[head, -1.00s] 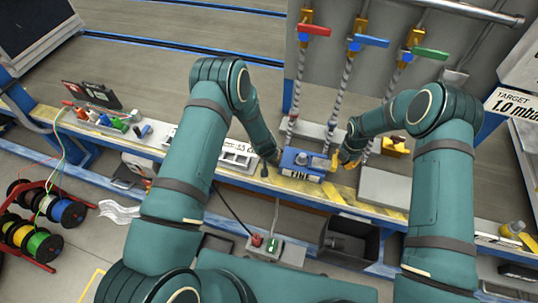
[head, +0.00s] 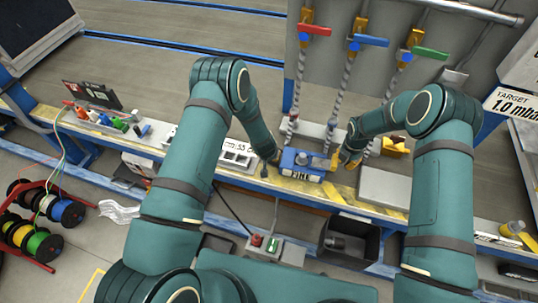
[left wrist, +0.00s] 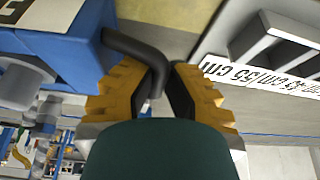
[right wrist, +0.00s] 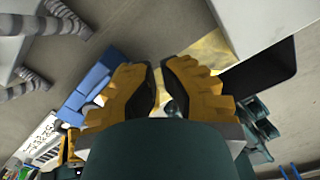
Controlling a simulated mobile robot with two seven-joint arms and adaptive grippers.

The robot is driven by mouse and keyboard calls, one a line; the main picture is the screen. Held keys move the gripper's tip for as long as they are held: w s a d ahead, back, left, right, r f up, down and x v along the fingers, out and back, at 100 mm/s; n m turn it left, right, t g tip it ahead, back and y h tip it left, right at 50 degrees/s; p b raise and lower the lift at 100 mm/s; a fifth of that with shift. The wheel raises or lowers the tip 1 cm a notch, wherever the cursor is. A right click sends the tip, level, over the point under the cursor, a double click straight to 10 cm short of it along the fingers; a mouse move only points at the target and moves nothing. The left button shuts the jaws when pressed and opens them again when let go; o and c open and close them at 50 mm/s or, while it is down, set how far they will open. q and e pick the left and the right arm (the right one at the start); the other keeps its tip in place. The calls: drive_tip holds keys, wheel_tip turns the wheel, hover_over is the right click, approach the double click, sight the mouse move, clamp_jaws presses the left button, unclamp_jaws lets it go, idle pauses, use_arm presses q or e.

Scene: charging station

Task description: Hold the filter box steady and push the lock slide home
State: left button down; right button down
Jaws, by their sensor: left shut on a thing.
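The blue filter box (head: 303,162), with a label on its front, sits on the workbench between my two grippers. My left gripper (left wrist: 160,78) is shut on the box's black handle (left wrist: 135,50), at the box's left side in the head view. My right gripper (head: 349,160) is close beside that end. In the right wrist view its fingertips (right wrist: 161,78) are close together with a narrow gap, and the blue box (right wrist: 90,88) lies left of them. Contact with the slide cannot be made out.
Red (head: 314,29), blue (head: 371,41) and green (head: 431,53) valve levers and braided hoses (head: 340,84) stand behind the box. A grey block (head: 383,187) lies to the right on the bench. A white ruled holder (head: 238,154) lies to the left. A dark bin (head: 350,243) is below the front edge.

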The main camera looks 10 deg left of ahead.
drive_tip(key=shift+s+a+f+g, duration=0.3)
drive_tip(key=shift+s+a+f, duration=0.35)
drive_tip(key=shift+a+f, duration=0.25)
idle(1.0)
drive_tip(key=shift+d, duration=0.2)
idle(0.3)
drive_tip(key=shift+d, duration=0.8)
wheel_tip(320, 180, up, 8)
drive_tip(key=shift+w+a+r, duration=0.15)
drive_tip(key=shift+w+a, duration=0.15)
drive_tip(key=shift+w, duration=0.15)
idle(0.3)
